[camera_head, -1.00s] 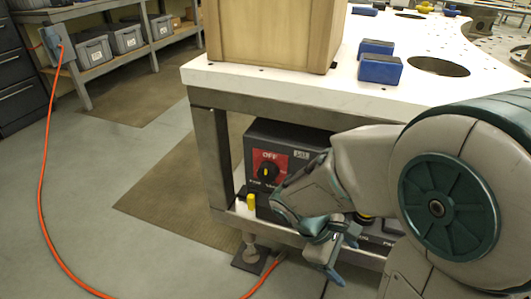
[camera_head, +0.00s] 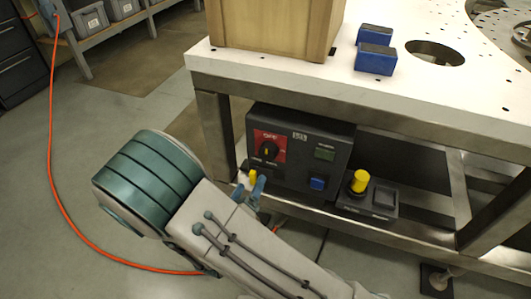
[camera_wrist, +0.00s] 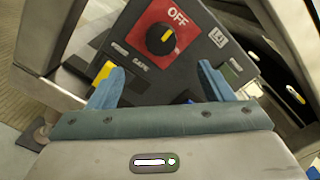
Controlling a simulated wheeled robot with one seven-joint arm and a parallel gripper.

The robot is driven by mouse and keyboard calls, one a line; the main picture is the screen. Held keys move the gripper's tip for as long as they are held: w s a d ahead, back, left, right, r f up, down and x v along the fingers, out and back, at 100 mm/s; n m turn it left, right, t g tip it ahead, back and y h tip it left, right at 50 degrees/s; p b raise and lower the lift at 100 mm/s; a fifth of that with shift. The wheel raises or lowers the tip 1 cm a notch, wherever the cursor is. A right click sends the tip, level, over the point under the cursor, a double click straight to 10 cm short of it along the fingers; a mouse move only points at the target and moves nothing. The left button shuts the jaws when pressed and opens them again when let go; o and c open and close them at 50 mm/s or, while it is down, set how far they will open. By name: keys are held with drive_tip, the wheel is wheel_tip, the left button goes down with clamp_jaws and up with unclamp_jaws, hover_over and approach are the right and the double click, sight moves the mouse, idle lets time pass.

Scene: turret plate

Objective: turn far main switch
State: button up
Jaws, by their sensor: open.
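The main switch (camera_head: 267,150) is a black rotary knob on a red plate marked OFF, on the left of a dark control box (camera_head: 313,135) under the white table. My gripper (camera_head: 254,187) is just in front of and below the switch in the head view. In the wrist view my gripper (camera_wrist: 161,80) has its two blue fingers spread apart, with nothing between them. The knob lies beyond the fingertips, roughly centred between them, apart from both.
A yellow peg (camera_head: 252,178) stands by the box's lower left, close to my fingers. A yellow button (camera_head: 359,181) is on a unit to the right. The white table top (camera_head: 400,85) overhangs the box. An orange cable (camera_head: 55,180) lies on the floor.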

sight(266, 154)
drive_tip(key=b+x, duration=0.1)
drive_tip(key=x, duration=1.2)
drive_tip(key=shift+d+b, duration=0.15)
drive_tip(key=shift+b, duration=0.25)
drive_tip(key=c, duration=1)
